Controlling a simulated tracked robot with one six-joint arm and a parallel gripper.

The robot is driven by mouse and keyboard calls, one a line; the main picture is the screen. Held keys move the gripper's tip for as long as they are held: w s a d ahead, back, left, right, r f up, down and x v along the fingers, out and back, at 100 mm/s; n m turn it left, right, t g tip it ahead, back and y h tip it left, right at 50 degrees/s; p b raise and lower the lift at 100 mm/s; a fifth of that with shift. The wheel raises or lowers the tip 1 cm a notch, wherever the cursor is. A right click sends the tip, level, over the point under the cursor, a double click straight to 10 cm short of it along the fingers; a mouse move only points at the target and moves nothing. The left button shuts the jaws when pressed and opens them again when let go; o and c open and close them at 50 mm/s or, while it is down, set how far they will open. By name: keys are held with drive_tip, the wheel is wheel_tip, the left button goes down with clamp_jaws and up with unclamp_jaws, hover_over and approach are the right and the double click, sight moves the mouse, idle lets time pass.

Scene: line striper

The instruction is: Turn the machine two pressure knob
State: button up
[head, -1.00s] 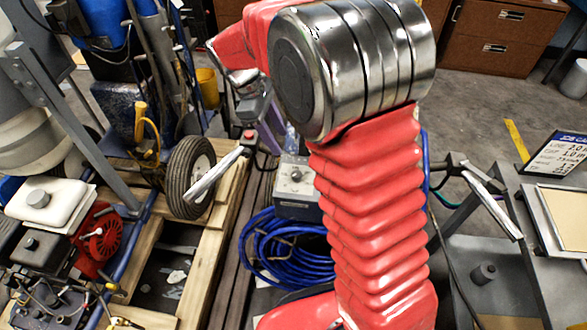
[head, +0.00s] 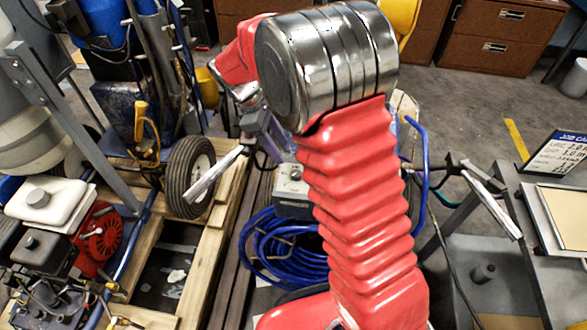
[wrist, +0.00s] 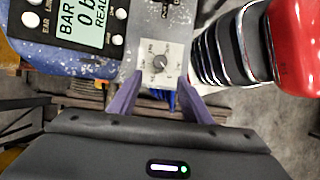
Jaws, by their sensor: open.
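In the wrist view, a small round grey knob (wrist: 159,63) sits on a pale square dial plate (wrist: 174,50) with marks around it. The plate is on a grey panel beside a digital display (wrist: 85,22). My gripper (wrist: 159,84) is open and empty, its purple fingers spread just below the plate, apart from the knob. In the head view, a knob (head: 295,174) shows on a grey box (head: 291,203) behind my arm. I cannot tell whether it is the same knob, or which machine is number two. My arm hides much of the middle there.
A blue coiled hose (head: 275,250) lies below the grey box. A black wheel (head: 190,178) and a wooden pallet (head: 225,205) stand to the left. A red engine part (head: 100,240) is farther left. A grey metal table (head: 545,225) stands at the right.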

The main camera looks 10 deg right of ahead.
sight(295, 173)
drive_tip(key=x, duration=1)
drive_tip(key=shift+s+d+f, duration=0.1)
drive_tip(key=shift+d+f, duration=0.1)
drive_tip(key=shift+f, duration=0.1)
drive_tip(key=c, duration=1.1)
